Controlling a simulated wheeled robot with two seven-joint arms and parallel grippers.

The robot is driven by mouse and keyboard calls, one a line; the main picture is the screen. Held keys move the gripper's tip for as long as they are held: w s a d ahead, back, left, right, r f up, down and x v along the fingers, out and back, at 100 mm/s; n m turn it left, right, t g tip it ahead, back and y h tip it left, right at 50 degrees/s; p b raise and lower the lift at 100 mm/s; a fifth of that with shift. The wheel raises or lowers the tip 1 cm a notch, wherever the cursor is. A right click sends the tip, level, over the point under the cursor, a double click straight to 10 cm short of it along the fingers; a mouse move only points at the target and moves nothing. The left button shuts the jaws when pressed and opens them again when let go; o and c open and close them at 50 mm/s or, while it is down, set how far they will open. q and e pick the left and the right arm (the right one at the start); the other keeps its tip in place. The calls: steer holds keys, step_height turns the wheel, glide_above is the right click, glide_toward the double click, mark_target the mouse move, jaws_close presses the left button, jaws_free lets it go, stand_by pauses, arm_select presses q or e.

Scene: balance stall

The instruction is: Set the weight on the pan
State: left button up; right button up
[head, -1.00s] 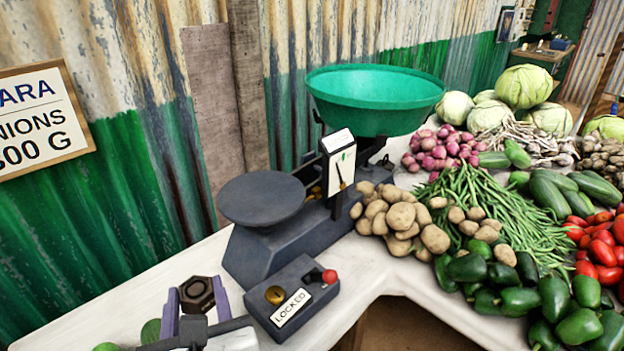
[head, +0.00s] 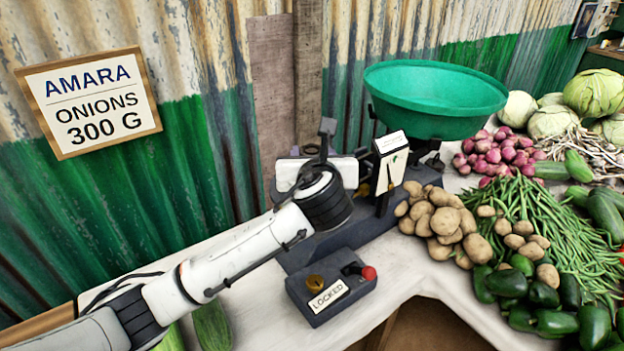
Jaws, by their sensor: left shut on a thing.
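My left gripper (head: 318,168) is over the flat dark pan side of the balance scale (head: 352,236). It is shut on the weight, but my wrist and the gripper hide the weight, its fingertips and the flat pan. I cannot tell whether the weight touches the pan. The large green bowl pan (head: 436,104) sits on the far side of the scale. A white dial (head: 391,166) with a needle stands between the two sides. A dark box (head: 331,288) labelled LOCKED, with a brass button and a red knob, is at the front. My right gripper is not in view.
Potatoes (head: 437,222), red onions (head: 497,152), green beans (head: 530,218) and green peppers (head: 507,283) lie right of the scale. A sign (head: 90,103) reading AMARA ONIONS 300 G hangs on the corrugated wall. Cucumbers (head: 212,326) lie at the lower left.

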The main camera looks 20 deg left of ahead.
arm_select(q)
step_height(320, 180, down, 6)
steer(key=shift+r, duration=0.1)
stand_by(0.4)
steer(key=o, duration=1.5)
steer(key=shift+f, duration=0.2)
steer(key=shift+c, duration=0.2)
steer(key=shift+r, duration=0.1)
steer(key=shift+s+d+r, duration=0.1)
steer(key=shift+s+d, duration=0.05)
steer(key=shift+s, duration=0.15)
steer(key=v, duration=1.1)
steer(key=shift+s, duration=0.2)
